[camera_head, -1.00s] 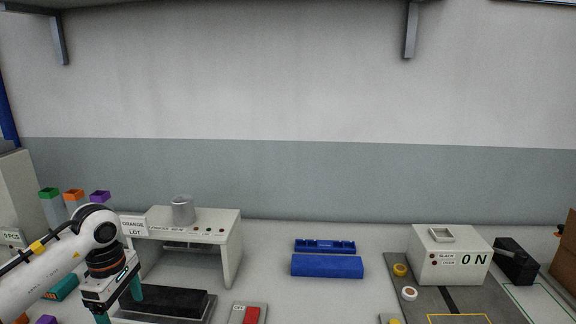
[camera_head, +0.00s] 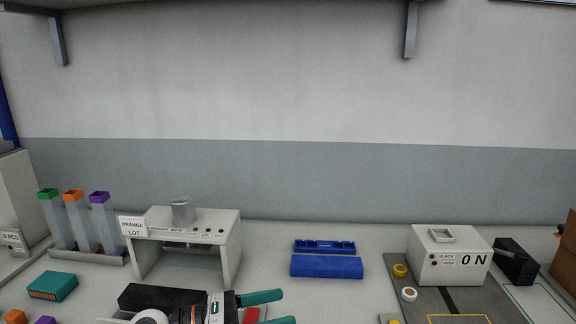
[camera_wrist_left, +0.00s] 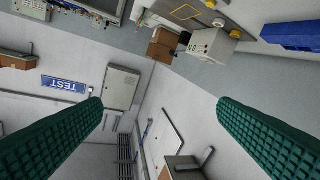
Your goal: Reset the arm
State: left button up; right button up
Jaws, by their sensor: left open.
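My left gripper (camera_head: 268,309) is at the bottom of the head view, low over the front of the bench. Its two green fingers point right and stand apart with nothing between them. Both fingers (camera_wrist_left: 161,125) also show wide apart and empty in the left wrist view, which looks across the room. A black block (camera_head: 160,297) lies just left of the gripper, partly hidden by my wrist. A red switch (camera_head: 252,315) is partly hidden behind the fingers. My right gripper is in neither view.
A white stand (camera_head: 190,226) marked ORANGE LOT carries a grey cylinder (camera_head: 182,211). Tubes with green, orange and purple tops (camera_head: 74,195) stand left. A teal box (camera_head: 52,286) lies nearby. Blue cases (camera_head: 327,266) lie mid-bench.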

pick_arm(q)
jog(key=w+a+r+n+t+y, duration=0.1)
jog(key=a+n+t+y, duration=0.2)
jog(key=n+t, duration=0.6)
jog(key=w+a+r+n+t+y, duration=0.1)
jog(key=a+n+t+y, duration=0.4)
jog(key=n, duration=0.7)
jog(key=s+a+f+n+g+y, duration=0.3)
jog(key=a+f+n+y, duration=0.6)
jog(key=f+n, duration=0.55)
jog(key=s+f+n+g, duration=0.5)
jog(key=s+f+g, duration=0.15)
jog(key=s, duration=0.45)
jog(key=s+f+n+g, duration=0.5)
jog(key=s+f+g, duration=0.15)
jog(key=s, duration=0.45)
notch_tip(320, 180, down, 26)
jog(key=s+f, duration=0.1)
jog(key=s+a+f, duration=0.2)
jog(key=s+f, duration=0.5)
jog(key=s, duration=0.1)
jog(key=s+a+f+g, duration=0.1)
jog(key=s+f, duration=0.7)
jog(key=shift+s+a+m+y, duration=0.15)
jog(key=shift+a+m+y, duration=0.2)
jog(key=shift+y, duration=0.05)
